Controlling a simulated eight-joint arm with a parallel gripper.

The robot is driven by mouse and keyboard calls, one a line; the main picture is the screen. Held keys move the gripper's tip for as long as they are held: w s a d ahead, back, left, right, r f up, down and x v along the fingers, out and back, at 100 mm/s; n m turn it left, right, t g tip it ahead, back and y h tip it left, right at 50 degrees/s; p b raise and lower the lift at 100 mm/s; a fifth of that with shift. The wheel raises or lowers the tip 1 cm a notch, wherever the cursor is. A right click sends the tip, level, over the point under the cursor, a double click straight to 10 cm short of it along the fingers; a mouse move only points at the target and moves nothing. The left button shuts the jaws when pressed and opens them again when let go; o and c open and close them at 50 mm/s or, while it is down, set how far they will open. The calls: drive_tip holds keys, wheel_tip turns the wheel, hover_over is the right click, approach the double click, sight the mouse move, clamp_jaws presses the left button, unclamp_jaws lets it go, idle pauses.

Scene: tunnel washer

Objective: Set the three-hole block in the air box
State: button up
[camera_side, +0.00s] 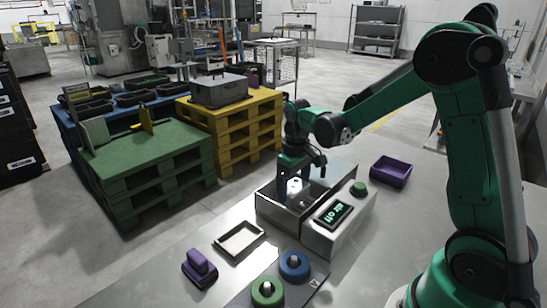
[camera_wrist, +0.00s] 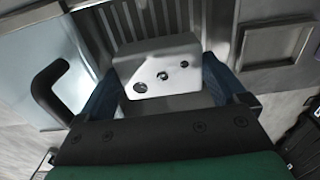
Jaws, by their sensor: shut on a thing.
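The three-hole block is a pale white piece. In the wrist view the block (camera_wrist: 162,75) sits between my two dark blue fingers, its three round holes facing the camera. My gripper (camera_wrist: 163,88) is shut on it. In the side view my gripper (camera_side: 294,184) points down inside the air box, with the block (camera_side: 295,187) between its fingers. The air box (camera_side: 272,205) is an open metal box with a display reading "air off" (camera_side: 334,214) and a green button (camera_side: 358,188). Its slatted floor (camera_wrist: 150,20) shows beyond the block; whether they touch, I cannot tell.
A clear panel with a black handle (camera_wrist: 48,92) is at left in the wrist view. On the table are a purple tray (camera_side: 391,170), a rectangular frame (camera_side: 220,243), a purple-handled piece (camera_side: 200,268), and blue (camera_side: 294,267) and green (camera_side: 267,293) round pieces. Pallets (camera_side: 150,170) stand at left.

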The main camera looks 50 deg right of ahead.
drive_tip(key=shift+f, duration=0.3)
drive_tip(key=shift+f, duration=0.6)
drive_tip(key=shift+f, duration=0.15)
idle(0.5)
drive_tip(key=o, duration=1.2)
drive_tip(key=shift+o, duration=0.2)
drive_tip(key=shift+r, duration=3.8)
